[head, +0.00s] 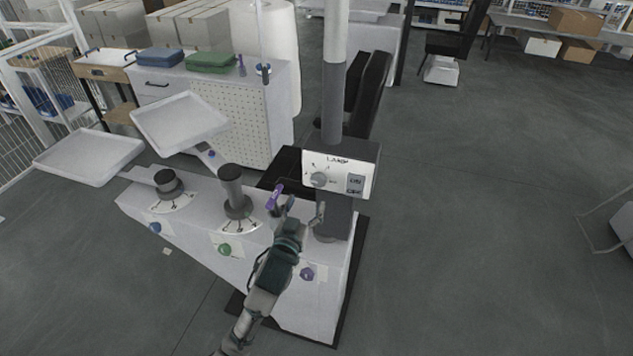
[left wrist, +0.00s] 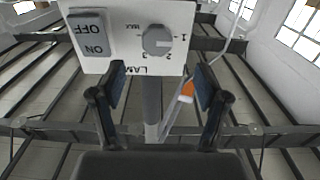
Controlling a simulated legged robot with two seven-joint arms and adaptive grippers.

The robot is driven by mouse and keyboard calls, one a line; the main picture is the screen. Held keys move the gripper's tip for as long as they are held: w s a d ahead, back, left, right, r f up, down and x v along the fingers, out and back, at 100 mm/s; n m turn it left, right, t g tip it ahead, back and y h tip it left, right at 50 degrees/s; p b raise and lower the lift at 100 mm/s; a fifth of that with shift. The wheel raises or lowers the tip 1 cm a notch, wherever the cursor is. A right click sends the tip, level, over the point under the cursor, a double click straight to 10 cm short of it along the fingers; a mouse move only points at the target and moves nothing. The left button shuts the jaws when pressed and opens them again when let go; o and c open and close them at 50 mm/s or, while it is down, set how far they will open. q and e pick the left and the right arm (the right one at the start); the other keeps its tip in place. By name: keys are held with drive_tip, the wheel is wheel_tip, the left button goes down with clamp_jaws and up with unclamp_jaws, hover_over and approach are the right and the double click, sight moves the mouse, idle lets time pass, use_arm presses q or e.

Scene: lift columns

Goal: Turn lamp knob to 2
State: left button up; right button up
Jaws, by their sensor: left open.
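The lamp panel (head: 340,168) is a white plate on a dark box on the lamp column. Its round grey knob (head: 319,179) sits left of the ON/OFF switch (head: 355,183). In the left wrist view the panel is upside down, with the knob (left wrist: 157,40) among the marks 1, 2, 3 and MAX. I cannot tell surely which mark it points to. My left gripper (head: 303,209) is open and empty, just below and in front of the panel. In the wrist view its fingers (left wrist: 160,90) are spread, apart from the knob. My right gripper is not in view.
A purple handle (head: 274,197) stands close left of my gripper. White trays (head: 180,122) are at the left.

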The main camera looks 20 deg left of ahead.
sight(318, 183)
use_arm(q)
drive_tip(key=w, duration=0.5)
drive_tip(key=w+d, duration=0.1)
drive_tip(key=w, duration=0.2)
drive_tip(key=shift+w+d+p, duration=0.1)
drive_tip(key=shift+w+p, duration=0.05)
drive_tip(key=shift+p, duration=0.15)
drive_tip(key=shift+w+a, duration=0.2)
drive_tip(key=shift+w, duration=0.3)
drive_tip(key=shift+a, duration=0.2)
drive_tip(key=c, duration=0.3)
drive_tip(key=shift+d, duration=0.15)
drive_tip(key=c, duration=0.8)
drive_tip(key=shift+c, duration=0.3)
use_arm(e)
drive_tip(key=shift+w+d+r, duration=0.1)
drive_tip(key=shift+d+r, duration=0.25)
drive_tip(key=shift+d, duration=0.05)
